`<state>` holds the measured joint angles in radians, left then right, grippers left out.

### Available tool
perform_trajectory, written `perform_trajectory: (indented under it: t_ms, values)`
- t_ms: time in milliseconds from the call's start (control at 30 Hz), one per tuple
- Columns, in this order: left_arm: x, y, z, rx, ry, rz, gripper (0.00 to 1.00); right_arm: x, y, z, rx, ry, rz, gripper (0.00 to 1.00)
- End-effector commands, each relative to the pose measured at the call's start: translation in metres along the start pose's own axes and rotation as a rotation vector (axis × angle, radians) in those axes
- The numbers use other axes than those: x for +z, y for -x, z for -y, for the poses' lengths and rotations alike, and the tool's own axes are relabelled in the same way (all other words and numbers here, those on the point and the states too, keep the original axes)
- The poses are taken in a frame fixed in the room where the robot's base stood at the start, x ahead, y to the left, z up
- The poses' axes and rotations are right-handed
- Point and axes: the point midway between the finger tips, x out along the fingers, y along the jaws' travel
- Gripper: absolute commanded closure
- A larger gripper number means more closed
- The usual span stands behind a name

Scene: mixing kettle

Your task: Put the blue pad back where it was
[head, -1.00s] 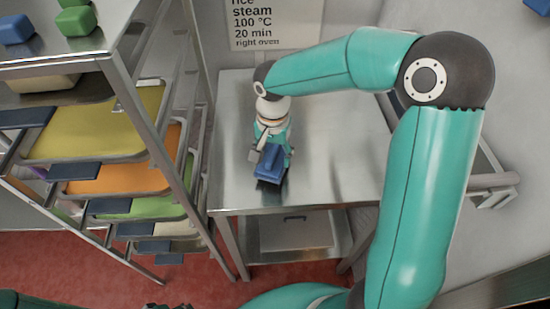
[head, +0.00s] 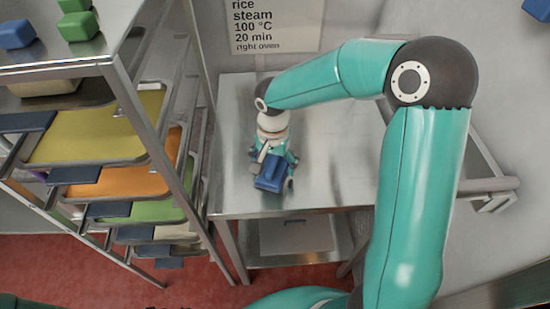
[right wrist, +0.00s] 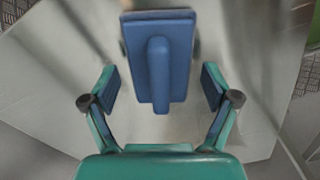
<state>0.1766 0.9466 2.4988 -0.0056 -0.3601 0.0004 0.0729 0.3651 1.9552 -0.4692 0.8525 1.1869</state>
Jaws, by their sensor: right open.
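The blue pad (head: 271,172) is at the front part of the steel table, below my right gripper in the head view. It has a raised ridge along its middle, which shows in the right wrist view (right wrist: 160,75). My right gripper (head: 273,172) is open. Its fingers stand on either side of the pad, with a visible gap on each side in the right wrist view (right wrist: 160,92). The pad appears to lie on the table top, though its underside is hidden. My left gripper does not show clearly; only a dark sliver is at the bottom edge of the head view.
The steel table (head: 340,185) is otherwise bare around the pad. A rack (head: 130,100) with yellow, orange and green trays stands at the left. Blue (head: 16,34) and green (head: 78,26) blocks lie on its top. A sign (head: 270,25) hangs behind.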

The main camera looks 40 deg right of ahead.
Motion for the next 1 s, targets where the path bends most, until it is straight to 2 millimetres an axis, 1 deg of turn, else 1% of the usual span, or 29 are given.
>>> perform_trajectory:
  t_ms: [167, 267, 500, 600, 700, 833, 1000]
  values:
    - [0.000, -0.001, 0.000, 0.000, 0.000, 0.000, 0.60, -0.001, 0.014, 0.001, -0.002, -0.002, -0.002, 0.13]
    - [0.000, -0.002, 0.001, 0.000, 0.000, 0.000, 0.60, -0.001, 0.030, 0.001, -0.005, -0.001, -0.004, 0.13]
    - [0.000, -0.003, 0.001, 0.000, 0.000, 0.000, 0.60, -0.001, 0.079, 0.001, -0.005, -0.002, -0.004, 0.13]
    - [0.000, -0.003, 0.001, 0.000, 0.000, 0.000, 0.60, -0.001, 0.097, 0.001, -0.004, 0.000, -0.003, 0.13]
    - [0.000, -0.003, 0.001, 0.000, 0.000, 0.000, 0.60, -0.001, 0.109, 0.001, -0.002, -0.001, -0.003, 0.13]
    - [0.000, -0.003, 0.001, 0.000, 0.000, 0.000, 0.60, -0.001, 0.118, 0.000, -0.001, -0.001, -0.002, 0.13]
    - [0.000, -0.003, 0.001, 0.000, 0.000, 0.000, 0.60, 0.000, 0.121, 0.000, 0.001, -0.001, 0.000, 0.13]
